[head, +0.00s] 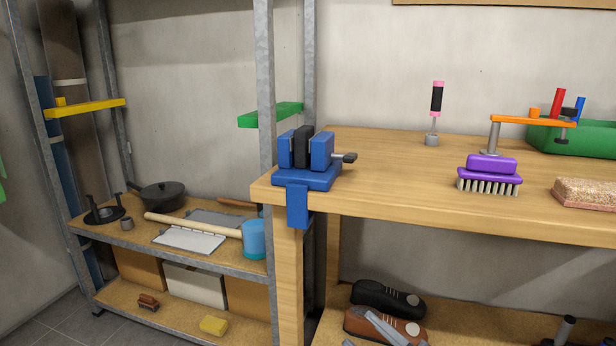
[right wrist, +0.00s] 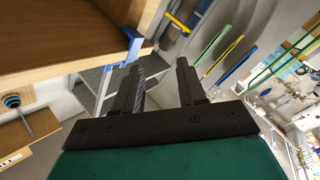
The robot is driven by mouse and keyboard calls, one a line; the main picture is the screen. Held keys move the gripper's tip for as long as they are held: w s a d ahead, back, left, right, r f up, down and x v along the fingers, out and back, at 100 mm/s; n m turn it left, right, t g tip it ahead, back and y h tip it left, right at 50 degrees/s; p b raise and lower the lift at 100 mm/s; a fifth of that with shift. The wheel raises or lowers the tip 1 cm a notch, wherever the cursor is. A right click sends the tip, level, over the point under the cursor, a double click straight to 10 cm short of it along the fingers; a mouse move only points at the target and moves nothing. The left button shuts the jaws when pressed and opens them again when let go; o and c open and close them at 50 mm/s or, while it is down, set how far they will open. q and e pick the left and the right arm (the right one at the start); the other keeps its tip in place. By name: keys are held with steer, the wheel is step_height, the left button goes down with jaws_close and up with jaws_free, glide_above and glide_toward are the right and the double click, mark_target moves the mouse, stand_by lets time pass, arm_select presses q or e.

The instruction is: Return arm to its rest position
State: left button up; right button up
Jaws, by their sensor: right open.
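My right gripper (right wrist: 157,65) shows in the right wrist view, its two dark fingers standing apart with nothing between them. It is open and empty. The wooden workbench (head: 400,180) has a blue vise (head: 312,178) clamped at its left corner. In the right wrist view, the workbench edge (right wrist: 85,62) and the blue clamp part (right wrist: 133,44) lie up and to the left of the fingers. I cannot make out either gripper clearly in the head view. My left gripper is not in view.
A purple brush (head: 488,180), a sanding block (head: 585,193) and a green bin (head: 570,140) sit on the bench. Shoes (head: 385,300) lie on its lower shelf. A metal rack (head: 265,100) with a pan (head: 160,195) stands left. The bench's middle is mostly clear.

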steer(key=s+d+f+m+g+h, duration=0.35)
steer(key=s+d+f, duration=0.2)
steer(key=f, duration=0.45)
steer(key=s+d+f+m+g+h, duration=0.2)
steer(key=s+d+f+m+h, duration=0.25)
steer(key=d+f, duration=0.4)
steer(key=w+a+r+m, duration=0.1)
steer(key=a+m, duration=0.3)
steer(key=a, duration=0.6)
arm_select(q)
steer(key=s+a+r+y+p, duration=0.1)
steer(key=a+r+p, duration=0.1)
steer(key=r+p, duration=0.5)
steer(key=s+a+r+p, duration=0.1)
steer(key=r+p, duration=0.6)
steer(key=p, duration=0.8)
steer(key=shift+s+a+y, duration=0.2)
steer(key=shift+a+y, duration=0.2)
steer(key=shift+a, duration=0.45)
arm_select(e)
steer(key=s+d+r, duration=0.1)
steer(key=d+r, duration=0.1)
steer(key=r, duration=0.5)
steer(key=s+d+r+t+h, duration=0.1)
steer(key=d+r, duration=0.2)
steer(key=r, duration=0.4)
steer(key=shift+r, duration=0.25)
steer(key=shift+s, duration=0.1)
